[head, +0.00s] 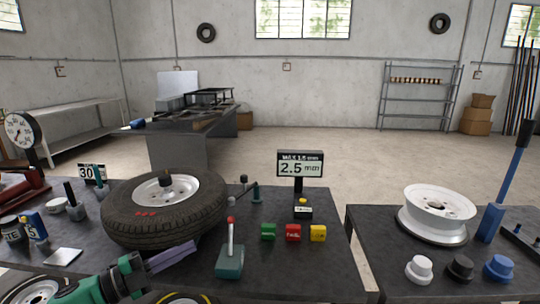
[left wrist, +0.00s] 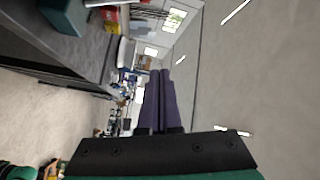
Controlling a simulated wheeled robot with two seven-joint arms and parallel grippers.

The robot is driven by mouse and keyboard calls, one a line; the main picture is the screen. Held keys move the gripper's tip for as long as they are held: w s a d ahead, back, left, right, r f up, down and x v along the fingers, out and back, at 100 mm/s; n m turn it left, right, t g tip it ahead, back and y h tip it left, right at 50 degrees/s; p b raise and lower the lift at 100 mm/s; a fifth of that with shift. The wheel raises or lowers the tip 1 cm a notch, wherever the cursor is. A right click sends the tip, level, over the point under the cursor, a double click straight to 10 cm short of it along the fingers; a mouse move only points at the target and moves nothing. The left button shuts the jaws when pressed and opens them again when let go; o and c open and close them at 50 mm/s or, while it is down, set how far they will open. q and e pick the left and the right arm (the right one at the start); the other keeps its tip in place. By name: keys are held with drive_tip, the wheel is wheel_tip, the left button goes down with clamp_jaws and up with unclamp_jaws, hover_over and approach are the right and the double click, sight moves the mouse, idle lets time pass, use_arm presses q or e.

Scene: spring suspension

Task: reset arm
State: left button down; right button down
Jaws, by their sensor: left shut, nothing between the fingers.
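My left gripper (head: 172,256) comes in low from the left in the head view, in front of the tire's lower right side. Its purple fingers lie together, shut and empty, and point right. In the left wrist view the fingers (left wrist: 158,100) also lie together with nothing between them. The black tire (head: 130,225) with a white hub lies tilted on the dark table. My right gripper does not show in either view.
A green lever box (head: 230,262) stands right of my left gripper. A white rim (head: 437,210) and several knobs sit on the right table. The front right of the main table is clear.

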use_arm(q)
wheel_tip(320, 180, down, 12)
drive_tip(key=a+n+t+y, duration=0.3)
drive_tip(key=n+y, duration=1)
drive_tip(key=n, duration=0.3)
drive_tip(key=s+f+n+g+y, duration=0.1)
drive_tip(key=s+f+n+g, duration=0.1)
drive_tip(key=s+f+g, duration=0.35)
drive_tip(key=s+f+n+g, duration=0.2)
drive_tip(key=s, duration=0.7)
drive_tip(key=s+f+n+g+y, duration=0.15)
drive_tip(key=s+f+g, duration=0.25)
drive_tip(key=s, duration=0.4)
wheel_tip(320, 180, down, 25)
drive_tip(key=s, duration=0.3)
drive_tip(key=s+a+f+g, duration=0.2)
drive_tip(key=s+a+f, duration=0.1)
drive_tip(key=s+f, duration=0.9)
drive_tip(key=s, duration=0.3)
drive_tip(key=shift+s+f, duration=0.2)
drive_tip(key=shift+f, duration=0.15)
